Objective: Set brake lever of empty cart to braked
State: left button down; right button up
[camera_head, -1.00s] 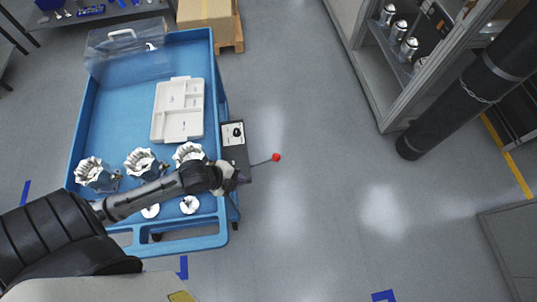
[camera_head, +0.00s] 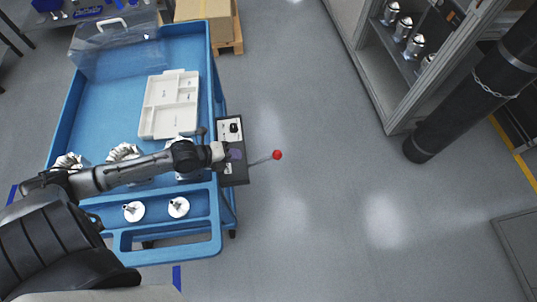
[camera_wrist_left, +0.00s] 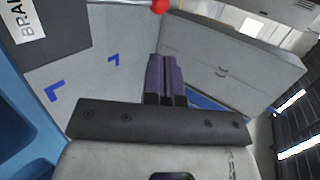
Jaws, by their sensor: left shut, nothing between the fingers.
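The blue cart (camera_head: 215,215) stands left of centre in the head view and carries a tray and several housings. On its right side is a dark brake box (camera_head: 235,174) with a pale panel and black knob. A lever ending in a red ball knob (camera_head: 277,155) sticks out rightwards from the box. My left gripper (camera_head: 232,154) is over the box, left of the red knob and apart from it. In the left wrist view its purple fingers (camera_wrist_left: 167,80) are shut and empty. The red knob (camera_wrist_left: 160,6) shows at the top edge, beyond the fingertips. My right gripper is not in view.
A white divided tray (camera_head: 170,104), metal housings (camera_head: 124,152) and a clear lidded case (camera_head: 118,52) are on the cart. A cardboard box (camera_head: 203,10) on a pallet stands behind. Shelving (camera_head: 397,100) and a black column (camera_head: 465,105) stand right. Floor right of the lever is clear.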

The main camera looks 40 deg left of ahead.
aim_at(274, 155)
pick_arm(q)
jog(key=b+x, duration=0.1)
jog(key=x, duration=1.3)
jog(key=shift+f, duration=0.1)
jog(key=shift+s, duration=0.1)
